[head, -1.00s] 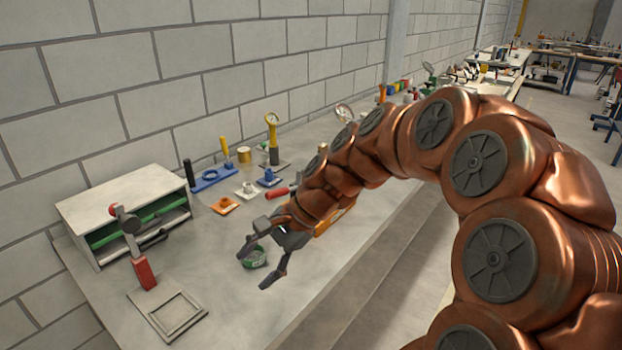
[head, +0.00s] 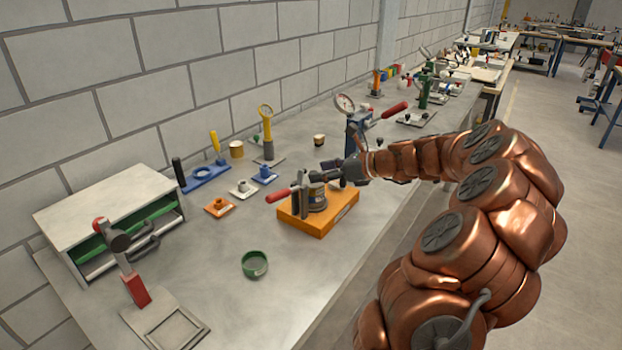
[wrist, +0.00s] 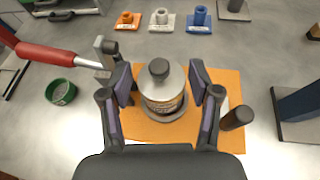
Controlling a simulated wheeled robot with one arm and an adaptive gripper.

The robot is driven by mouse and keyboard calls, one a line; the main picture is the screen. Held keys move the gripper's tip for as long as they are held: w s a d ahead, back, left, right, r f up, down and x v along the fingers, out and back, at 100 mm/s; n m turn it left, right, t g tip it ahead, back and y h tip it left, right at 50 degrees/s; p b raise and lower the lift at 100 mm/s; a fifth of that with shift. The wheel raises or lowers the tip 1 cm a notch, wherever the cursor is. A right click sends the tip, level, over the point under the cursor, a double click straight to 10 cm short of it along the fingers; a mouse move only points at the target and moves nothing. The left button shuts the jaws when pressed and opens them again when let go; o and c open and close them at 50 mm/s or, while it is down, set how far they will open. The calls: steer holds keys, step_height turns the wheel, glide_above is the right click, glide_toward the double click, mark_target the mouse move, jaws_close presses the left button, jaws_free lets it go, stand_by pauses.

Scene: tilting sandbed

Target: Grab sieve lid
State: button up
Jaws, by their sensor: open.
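The sieve lid (wrist: 172,82) is a round silver-grey disc with a dark knob (wrist: 159,69). It sits on top of a short cylinder with a printed label (wrist: 165,106), which stands on an orange block (wrist: 222,88). In the head view, the labelled cylinder (head: 317,196) stands on the orange block (head: 325,221), its top partly hidden by my gripper (head: 322,178). In the wrist view, my gripper (wrist: 163,88) is open, with one finger on either side of the lid and small gaps showing between.
A red-handled lever (wrist: 48,54) on the block reaches left. A green ring-shaped cup (head: 255,264) stands on the bench to the left. Small orange, white and blue pieces stand behind. A tall dial-gauge stand (head: 358,120) is close behind my gripper.

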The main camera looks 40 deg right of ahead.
mark_target(307, 178)
steer(key=shift+f+p+x, duration=0.1)
steer(key=shift+p+x, duration=0.25)
steer(key=shift+x, duration=1)
steer(key=shift+f+p+x, duration=0.15)
steer(key=shift+p+x, duration=0.2)
steer(key=shift+x, duration=1)
steer(key=shift+d, duration=0.2)
steer(key=shift+s, duration=0.1)
jaws_close()
